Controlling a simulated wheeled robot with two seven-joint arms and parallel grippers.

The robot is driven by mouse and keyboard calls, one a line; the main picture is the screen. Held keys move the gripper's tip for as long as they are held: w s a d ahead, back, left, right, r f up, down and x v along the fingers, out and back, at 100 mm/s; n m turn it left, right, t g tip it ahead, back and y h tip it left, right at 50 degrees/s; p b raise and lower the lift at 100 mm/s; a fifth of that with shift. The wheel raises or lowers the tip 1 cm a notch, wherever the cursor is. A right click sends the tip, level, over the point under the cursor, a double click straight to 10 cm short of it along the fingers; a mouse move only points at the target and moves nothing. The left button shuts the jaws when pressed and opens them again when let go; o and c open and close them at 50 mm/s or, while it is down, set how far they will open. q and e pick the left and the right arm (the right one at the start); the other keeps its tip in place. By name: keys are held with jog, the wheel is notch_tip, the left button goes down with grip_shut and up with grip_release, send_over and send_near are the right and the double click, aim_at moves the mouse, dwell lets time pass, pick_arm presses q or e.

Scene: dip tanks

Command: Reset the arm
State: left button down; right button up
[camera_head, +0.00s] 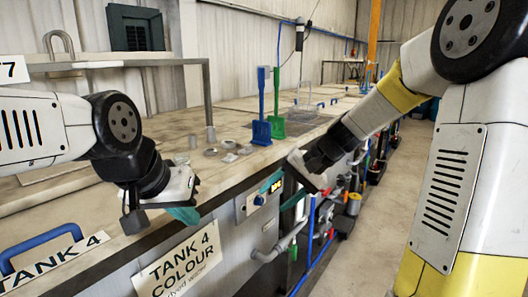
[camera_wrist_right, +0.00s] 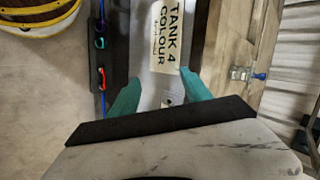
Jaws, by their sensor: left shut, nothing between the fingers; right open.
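My left gripper (camera_head: 184,214) hangs at the left of the head view, over the front edge of the worktop, above the "TANK 4 COLOUR" sign. Its teal fingers are shut and hold nothing. My right gripper (camera_head: 283,191) is out over the front of the tank, beside the control box (camera_head: 257,200). Its teal fingers are apart with nothing between them. They also show spread in the right wrist view (camera_wrist_right: 162,92), with the "TANK 4 COLOUR" sign (camera_wrist_right: 167,35) beyond them.
A blue scoop (camera_head: 262,130) and a green scoop (camera_head: 278,126) stand on the worktop (camera_head: 225,170), with several small grey pieces nearby. A blue handle (camera_head: 40,243) is at the lower left. Pipes (camera_head: 285,242) run below the right gripper. The floor (camera_head: 385,210) at right is clear.

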jog(key=s+d+r+n+t+h, duration=0.1)
jog(key=s+d+r+t+h, duration=0.1)
jog(key=s+d, duration=0.3)
jog(key=s+d+r+n+t+h, duration=0.2)
jog(key=s+d+r+h, duration=0.1)
jog(key=s, duration=1)
jog(key=d+r, duration=0.1)
jog(key=d, duration=0.1)
jog(key=shift+d+r+h, duration=0.2)
jog(key=shift+d+h, duration=0.1)
jog(key=shift+h, duration=0.1)
